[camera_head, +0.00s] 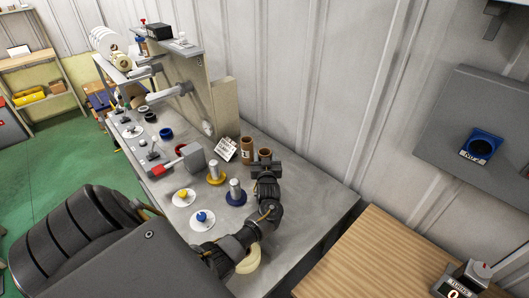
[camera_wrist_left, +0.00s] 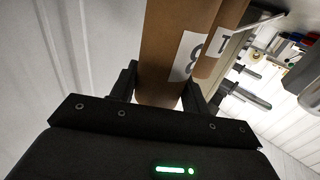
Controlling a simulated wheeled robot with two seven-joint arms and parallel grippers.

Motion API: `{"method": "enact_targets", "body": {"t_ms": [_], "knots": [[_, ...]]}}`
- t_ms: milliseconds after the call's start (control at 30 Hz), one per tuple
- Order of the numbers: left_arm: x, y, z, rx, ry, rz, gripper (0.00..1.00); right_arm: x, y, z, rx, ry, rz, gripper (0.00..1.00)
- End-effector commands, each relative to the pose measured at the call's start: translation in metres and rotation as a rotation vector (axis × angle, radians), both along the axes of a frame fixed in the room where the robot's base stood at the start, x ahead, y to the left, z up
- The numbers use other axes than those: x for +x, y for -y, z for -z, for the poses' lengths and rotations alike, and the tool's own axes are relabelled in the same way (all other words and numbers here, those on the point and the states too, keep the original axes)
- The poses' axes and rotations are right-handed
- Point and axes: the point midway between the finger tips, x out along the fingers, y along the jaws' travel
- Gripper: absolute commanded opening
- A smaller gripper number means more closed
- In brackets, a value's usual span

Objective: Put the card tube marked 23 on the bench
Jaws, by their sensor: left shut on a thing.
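My left gripper (camera_head: 266,168) is above the grey bench (camera_head: 300,195), shut on a brown card tube (camera_head: 264,154). In the left wrist view this tube (camera_wrist_left: 165,45) stands between the two fingers; its white label is partly cut off and the full number cannot be read. A second brown card tube (camera_head: 247,150) with a white label stands just left of it in the head view. It also shows behind the held tube in the left wrist view (camera_wrist_left: 226,45). Whether the held tube touches the bench is hidden by the gripper. My right gripper is not in view.
A white sign (camera_head: 225,149), a yellow-based post (camera_head: 216,172) and a blue-based post (camera_head: 236,193) stand left of the gripper. A cream ring (camera_head: 249,262) lies near the arm. A wooden table (camera_head: 385,255) is at the lower right. The bench's right end is clear.

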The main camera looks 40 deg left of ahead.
Motion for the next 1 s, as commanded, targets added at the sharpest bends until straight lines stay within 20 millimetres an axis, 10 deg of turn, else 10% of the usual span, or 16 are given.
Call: {"method": "enact_targets", "body": {"t_ms": [167,200,367,733,1000], "knots": [[0.0,0.0,0.004,0.0,0.0,0.0,0.24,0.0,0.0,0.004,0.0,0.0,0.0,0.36],[0.0,0.0,0.004,0.0,0.0,0.0,0.48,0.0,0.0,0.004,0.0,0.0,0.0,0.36],[0.0,0.0,0.003,0.0,0.0,0.0,0.68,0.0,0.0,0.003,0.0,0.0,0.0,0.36],[-0.001,0.001,-0.003,-0.001,-0.001,0.0,0.68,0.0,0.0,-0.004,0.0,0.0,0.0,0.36],[-0.036,0.038,-0.005,-0.004,-0.003,0.001,0.68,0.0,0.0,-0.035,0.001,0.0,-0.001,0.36]]}}
